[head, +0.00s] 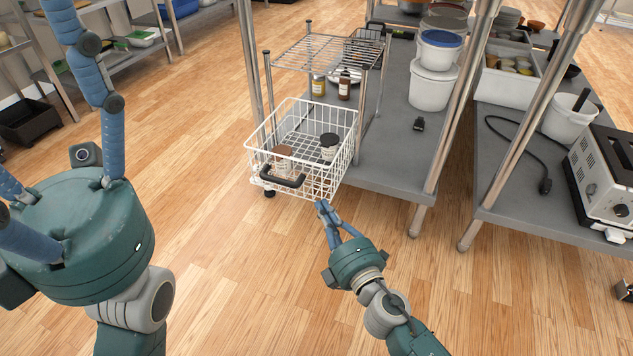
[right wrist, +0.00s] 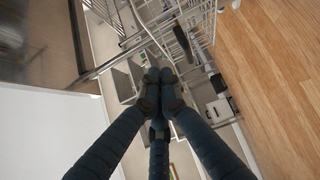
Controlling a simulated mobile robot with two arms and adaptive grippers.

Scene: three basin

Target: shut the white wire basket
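The white wire basket (head: 316,185) juts out over the floor from a small wire rack, pulled out toward me. A black handle (head: 283,177) is on its front. Two lidded jars stand inside, one with a brown lid (head: 283,152) and one with a dark lid (head: 329,141). My right gripper (head: 323,206) is just below and right of the basket's near right corner. Its fingers are together with nothing seen between them. White wires show at the top of the right wrist view (right wrist: 200,18). My left gripper (head: 75,190) is at the left, fingers spread, well away from the basket.
The wire rack (head: 325,52) has bottles below its top. A steel shelf post (head: 465,95) stands right of the basket. White buckets (head: 431,88) and a toaster (head: 606,175) are on the metal shelves. The wooden floor before the basket is clear.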

